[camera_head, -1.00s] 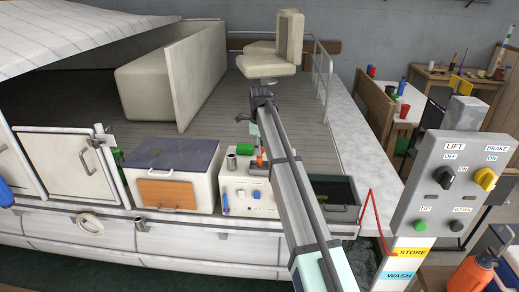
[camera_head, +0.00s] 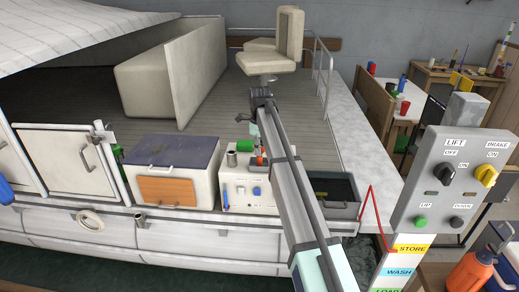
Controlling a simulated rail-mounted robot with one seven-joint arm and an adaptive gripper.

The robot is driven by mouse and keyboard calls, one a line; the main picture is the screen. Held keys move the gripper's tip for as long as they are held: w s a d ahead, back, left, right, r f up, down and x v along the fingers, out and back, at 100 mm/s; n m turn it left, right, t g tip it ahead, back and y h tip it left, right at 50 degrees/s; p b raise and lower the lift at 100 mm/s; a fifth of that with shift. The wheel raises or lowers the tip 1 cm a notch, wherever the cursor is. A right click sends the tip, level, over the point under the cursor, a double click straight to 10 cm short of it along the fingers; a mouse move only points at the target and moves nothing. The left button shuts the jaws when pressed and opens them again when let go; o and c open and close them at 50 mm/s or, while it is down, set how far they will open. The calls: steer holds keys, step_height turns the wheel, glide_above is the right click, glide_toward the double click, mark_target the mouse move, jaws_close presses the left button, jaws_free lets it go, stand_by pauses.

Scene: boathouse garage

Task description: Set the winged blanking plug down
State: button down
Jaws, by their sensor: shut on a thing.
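My arm runs up from the lower middle to a dark joint at its far end and covers part of the white console (camera_head: 230,178). My gripper is not clearly visible; it appears hidden behind the arm. I cannot make out the winged blanking plug or what the jaws hold. A grey cylinder (camera_head: 231,159), a green item (camera_head: 244,146) and a small orange item (camera_head: 260,161) show at the top of the console, just left of my arm. A blue knob (camera_head: 256,191) is on the console's front.
A cooler-like box with a dark lid (camera_head: 177,152) stands left of the console. A dark open tray (camera_head: 338,208) lies right of my arm. A lift and brake panel (camera_head: 455,190) and a red bent rod (camera_head: 372,212) stand at right. The boat's deck (camera_head: 215,110) is largely clear.

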steer(key=shift+f, duration=0.25)
steer(key=c, duration=1.1)
jaws_free()
steer(key=shift+o, duration=0.2)
steer(key=c, duration=0.4)
steer(key=shift+r, duration=0.15)
steer(key=shift+r+p, duration=0.4)
steer(key=shift+r, duration=0.3)
steer(key=shift+r, duration=0.1)
